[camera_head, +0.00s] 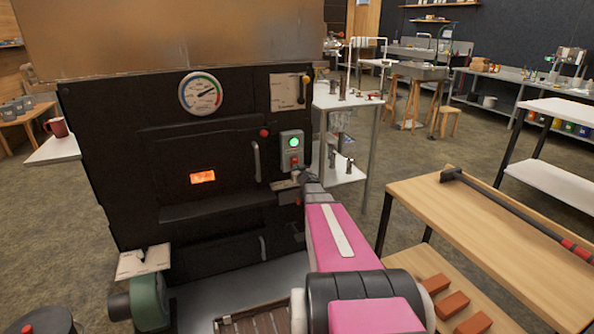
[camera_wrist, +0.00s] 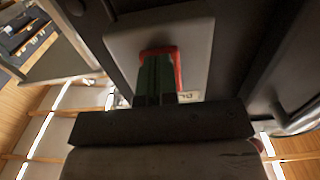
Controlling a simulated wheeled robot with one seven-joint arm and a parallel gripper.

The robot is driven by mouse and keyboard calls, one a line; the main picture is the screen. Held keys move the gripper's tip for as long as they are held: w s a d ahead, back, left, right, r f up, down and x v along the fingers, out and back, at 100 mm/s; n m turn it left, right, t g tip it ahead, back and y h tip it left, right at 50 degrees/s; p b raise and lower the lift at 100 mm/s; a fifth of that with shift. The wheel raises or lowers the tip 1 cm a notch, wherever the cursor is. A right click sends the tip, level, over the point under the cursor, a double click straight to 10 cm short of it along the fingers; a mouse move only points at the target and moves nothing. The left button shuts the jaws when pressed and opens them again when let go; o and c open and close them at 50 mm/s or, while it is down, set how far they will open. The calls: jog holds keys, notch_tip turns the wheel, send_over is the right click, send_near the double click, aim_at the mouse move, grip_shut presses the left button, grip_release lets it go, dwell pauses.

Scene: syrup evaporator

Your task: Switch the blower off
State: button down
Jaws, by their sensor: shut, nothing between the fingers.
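The control box (camera_head: 291,150) is a small pale box on the black evaporator front. It has a lit green button (camera_head: 294,142) above a red button (camera_head: 294,160). My gripper (camera_head: 298,174) is just below the box in the head view, shut and empty. In the wrist view my shut fingers (camera_wrist: 158,72) point at the box (camera_wrist: 195,45), and a red rim (camera_wrist: 178,62) shows around their tips. I cannot tell whether they touch the red button. A green rounded housing (camera_head: 149,301), perhaps the blower, sits low at the left.
The black evaporator front (camera_head: 150,170) has a dial gauge (camera_head: 200,92), a glowing window (camera_head: 202,177) and a door handle (camera_head: 256,160) close left of the box. A wooden bench (camera_head: 480,215) with a long-handled tool (camera_head: 510,210) stands at right. Open floor lies beyond.

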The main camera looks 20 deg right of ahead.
jog(key=s, duration=0.3)
dwell(0.5)
jog(key=shift+s, duration=0.2)
jog(key=s+a+f+g, duration=0.2)
jog(key=s+a+g, duration=0.4)
jog(key=s, duration=0.5)
jog(key=s+a+f+g, duration=0.3)
jog(key=s+a+g, duration=0.3)
jog(key=s+a, duration=0.3)
jog(key=s+a+f+g, duration=0.2)
jog(key=s+a+g, duration=0.3)
jog(key=s, duration=0.8)
jog(key=a, duration=0.3)
jog(key=shift+a+f+g, duration=0.2)
jog(key=shift+f+g, duration=0.2)
